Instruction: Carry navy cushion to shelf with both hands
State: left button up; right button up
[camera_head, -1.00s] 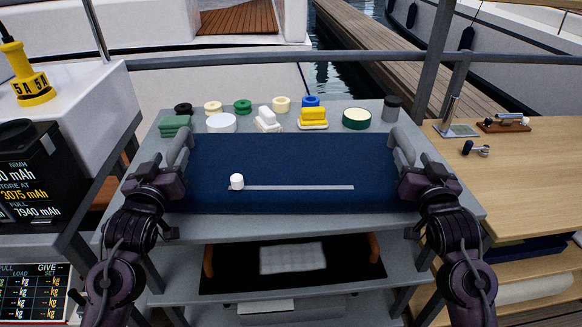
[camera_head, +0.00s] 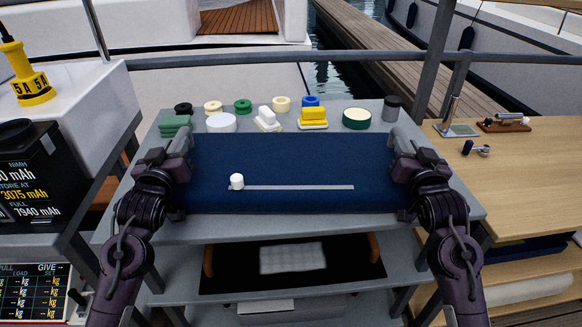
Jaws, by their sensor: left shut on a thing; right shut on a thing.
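The navy cushion (camera_head: 290,160) lies flat on the top of the grey rack (camera_head: 350,228). A light grey strip (camera_head: 300,187) runs along it, and a small white cylinder (camera_head: 237,181) stands at the strip's left end. My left gripper (camera_head: 184,165) is shut on the cushion's left side. My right gripper (camera_head: 401,160) is shut on its right side. The cushion's ends are partly hidden by the grippers. A lower shelf (camera_head: 205,306) of the rack shows below, with a black tray (camera_head: 235,283) with orange handles on the level above it.
Behind the cushion stand several small items, among them a yellow block (camera_head: 313,116), a white disc (camera_head: 221,123), a green-and-white round tin (camera_head: 356,118) and a dark cylinder (camera_head: 392,108). A wooden table (camera_head: 520,185) is at right. A black battery box (camera_head: 35,180) is at left.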

pick_arm(q)
grip_shut()
pick_arm(e)
grip_shut()
dwell(0.6)
